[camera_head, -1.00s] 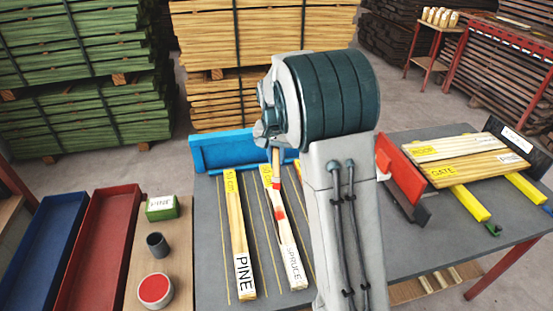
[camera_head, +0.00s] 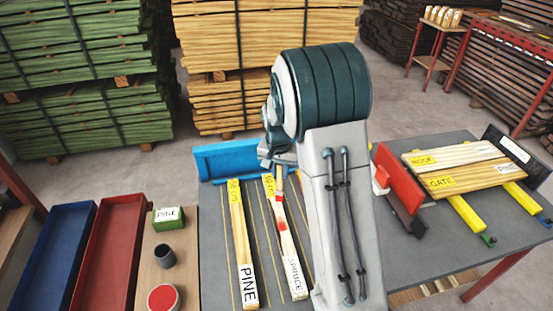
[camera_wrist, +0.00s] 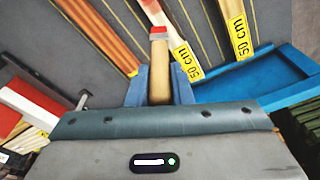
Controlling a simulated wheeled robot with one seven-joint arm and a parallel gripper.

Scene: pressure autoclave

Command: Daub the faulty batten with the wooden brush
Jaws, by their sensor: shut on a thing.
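My gripper (camera_wrist: 160,92) is shut on the wooden brush (camera_wrist: 159,80), which has a pale wooden handle and a red tip. In the head view the brush (camera_head: 280,180) hangs tip-down over the far half of the SPRUCE batten (camera_head: 293,260). That batten bears red patches and a yellow 50 cm label; it also shows in the wrist view (camera_wrist: 169,32). I cannot tell whether the tip touches it. The PINE batten (camera_head: 240,235) lies to its left without visible red. A reddish-brown batten (camera_wrist: 105,35) shows in the wrist view; my arm hides that area in the head view.
A pot of red paint (camera_head: 164,298), a grey cup (camera_head: 164,255) and a green PINE block (camera_head: 168,217) stand on the left board. Blue (camera_head: 65,255) and red (camera_head: 106,250) trays lie further left. A blue stop (camera_head: 226,160) and red stop (camera_head: 399,185) rise from the table.

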